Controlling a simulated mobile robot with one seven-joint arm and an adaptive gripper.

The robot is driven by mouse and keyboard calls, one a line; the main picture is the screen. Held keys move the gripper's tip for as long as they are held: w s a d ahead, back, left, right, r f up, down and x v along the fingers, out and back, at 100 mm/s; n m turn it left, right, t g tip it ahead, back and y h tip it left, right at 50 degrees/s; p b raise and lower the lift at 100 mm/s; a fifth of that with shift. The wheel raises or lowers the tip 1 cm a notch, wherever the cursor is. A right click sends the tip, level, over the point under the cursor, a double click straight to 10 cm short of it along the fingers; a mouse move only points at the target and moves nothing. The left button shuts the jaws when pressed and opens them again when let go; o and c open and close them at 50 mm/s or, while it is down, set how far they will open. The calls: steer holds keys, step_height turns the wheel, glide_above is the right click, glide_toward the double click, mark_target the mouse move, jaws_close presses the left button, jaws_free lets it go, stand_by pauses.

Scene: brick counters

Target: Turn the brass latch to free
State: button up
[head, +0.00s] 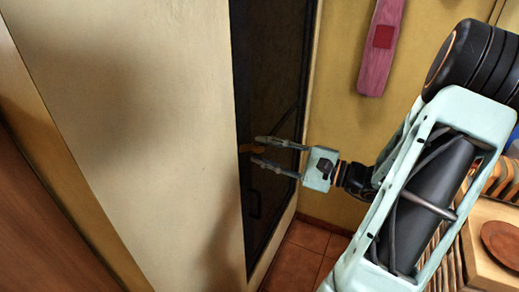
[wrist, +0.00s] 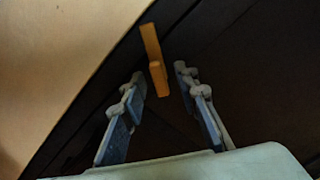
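The brass latch (wrist: 152,50) shows in the wrist view as a short orange-brown bar with a small knob, on a dark panel close to its pale frame. In the head view the latch (head: 249,148) is a small brownish piece at the left edge of the dark door (head: 275,60). My gripper (head: 257,150) is open, its two fingers pointing left at the latch. In the wrist view my gripper (wrist: 158,82) has its fingertips on either side of the latch's lower end, with gaps showing. Whether a finger touches the latch cannot be told.
A pale wall panel (head: 150,100) stands left of the door. A yellow wall (head: 345,130) with a hanging pink strip (head: 380,50) is to the right. A wooden counter (head: 485,270) with a round brown board (head: 503,243) is at lower right. Tiled floor (head: 300,255) lies below.

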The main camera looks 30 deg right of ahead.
steer(key=shift+x, duration=0.8)
steer(key=shift+c, duration=0.6)
jaws_close()
steer(key=shift+r+m+p, duration=0.1)
steer(key=shift+m+p, duration=0.2)
steer(key=shift+p, duration=0.1)
steer(key=shift+r+m+p, duration=0.1)
steer(key=shift+m+p, duration=0.9)
steer(key=shift+p, duration=0.05)
steer(key=m+p, duration=0.3)
steer(key=shift+m, duration=0.3)
steer(key=m+p, duration=0.4)
steer(key=m, duration=0.1)
steer(key=shift+f+m+p, duration=0.3)
steer(key=shift+m+p, duration=0.05)
steer(key=shift+m, duration=0.05)
